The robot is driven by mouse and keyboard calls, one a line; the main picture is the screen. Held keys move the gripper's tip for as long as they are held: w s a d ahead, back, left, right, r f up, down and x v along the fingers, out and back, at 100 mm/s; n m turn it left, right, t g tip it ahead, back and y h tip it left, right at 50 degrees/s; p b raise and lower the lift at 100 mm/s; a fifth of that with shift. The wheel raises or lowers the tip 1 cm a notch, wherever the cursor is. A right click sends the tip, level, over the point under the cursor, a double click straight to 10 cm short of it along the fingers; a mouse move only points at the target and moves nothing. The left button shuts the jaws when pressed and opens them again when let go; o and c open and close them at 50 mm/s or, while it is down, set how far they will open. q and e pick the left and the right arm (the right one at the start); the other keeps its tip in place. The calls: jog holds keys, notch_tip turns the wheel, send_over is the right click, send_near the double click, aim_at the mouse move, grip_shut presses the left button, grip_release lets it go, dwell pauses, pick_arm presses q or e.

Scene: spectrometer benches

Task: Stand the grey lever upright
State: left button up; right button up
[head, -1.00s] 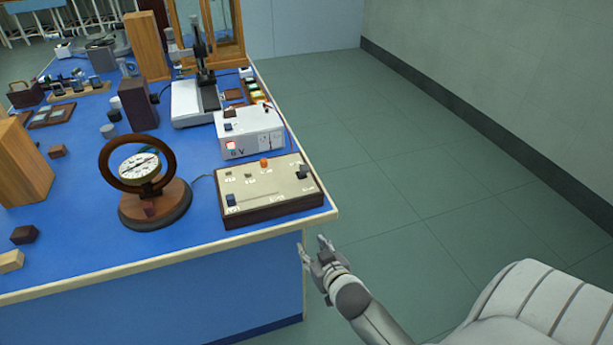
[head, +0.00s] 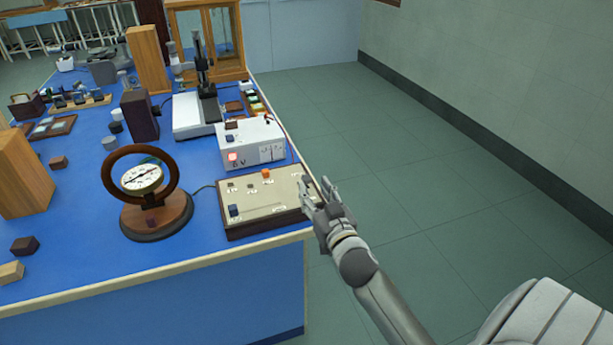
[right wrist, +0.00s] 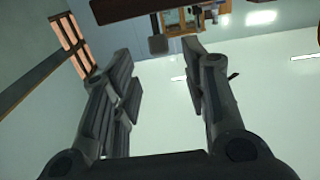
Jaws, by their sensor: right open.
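A cream control box (head: 262,207) with a dark wooden edge sits at the right corner of the blue bench. Contact is unclear. My left gripper is out of view.
A white power unit (head: 250,143) with a red light stands behind the box. A round dial on a wooden base (head: 156,215) stands to its left, joined by a cable. The floor (head: 420,190) right of the bench is clear.

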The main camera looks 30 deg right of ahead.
aim_at(308, 179)
jog(key=x, duration=0.6)
jog(key=shift+w+d, duration=0.1)
jog(key=shift+w, duration=0.15)
